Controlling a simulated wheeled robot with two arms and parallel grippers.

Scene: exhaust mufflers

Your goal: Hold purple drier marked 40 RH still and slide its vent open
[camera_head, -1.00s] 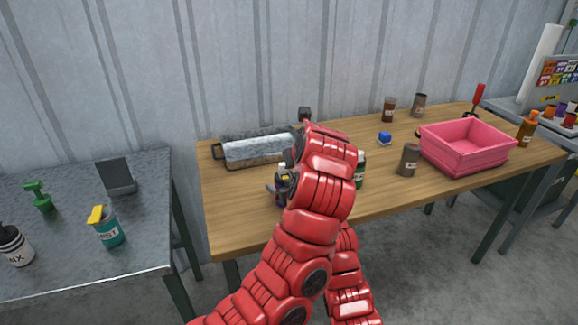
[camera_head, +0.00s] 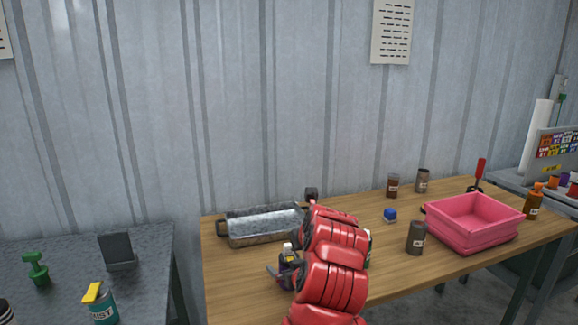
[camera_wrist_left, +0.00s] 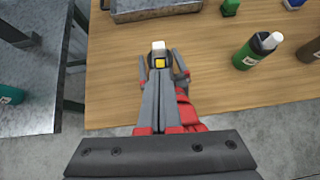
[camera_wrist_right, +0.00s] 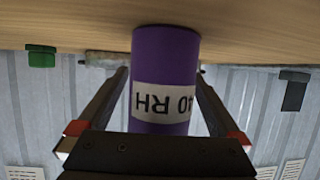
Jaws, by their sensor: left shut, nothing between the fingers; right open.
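The purple drier (camera_wrist_right: 165,55) stands on the wooden table, its white "40 RH" label upside down in the right wrist view. In the head view the dark drier (camera_head: 287,273) is partly hidden by a red arm. My right gripper (camera_wrist_right: 163,75) is open, one finger on each side of the drier; I cannot tell whether they touch it. In the left wrist view the drier's top (camera_wrist_left: 158,48) shows white and yellow. My left gripper (camera_wrist_left: 159,76) is shut and empty, its tips close to the yellow part; contact cannot be told.
A metal tray (camera_head: 262,240) lies behind the drier. A green bottle (camera_wrist_left: 252,52) stands to the right. Further right are a grey can (camera_head: 416,238), a blue object (camera_head: 390,214) and a pink bin (camera_head: 470,243). A grey metal table (camera_head: 65,265) stands left, across a gap.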

